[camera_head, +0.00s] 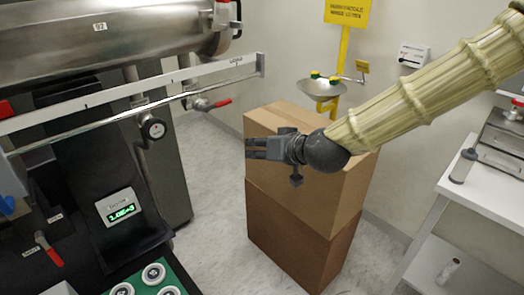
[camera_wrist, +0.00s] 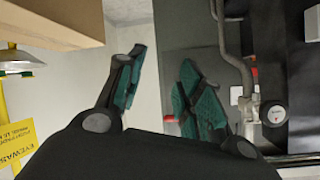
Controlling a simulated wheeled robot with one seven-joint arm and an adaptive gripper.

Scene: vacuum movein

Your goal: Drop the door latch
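A steel chamber (camera_head: 110,40) lies on its side at the upper left. At its right end, a dark latch-like handle (camera_head: 237,28) sticks out by the end ring; I cannot tell for sure that it is the door latch or how it is set. My gripper (camera_head: 250,148) is in front of the cardboard boxes, right of and below that end, pointing left and touching nothing I can see. In the wrist view, the teal-padded fingers of my gripper (camera_wrist: 163,62) stand apart with nothing between them. I cannot make out the latch in the wrist view.
Stacked cardboard boxes (camera_head: 300,220) stand behind my gripper. A rail (camera_head: 140,88) crosses below the chamber, with a red-handled valve (camera_head: 215,104) and a gauge (camera_head: 153,128) near it. A yellow eyewash station (camera_head: 325,88) is behind; a white table (camera_head: 470,190) is at right. Some floor is clear.

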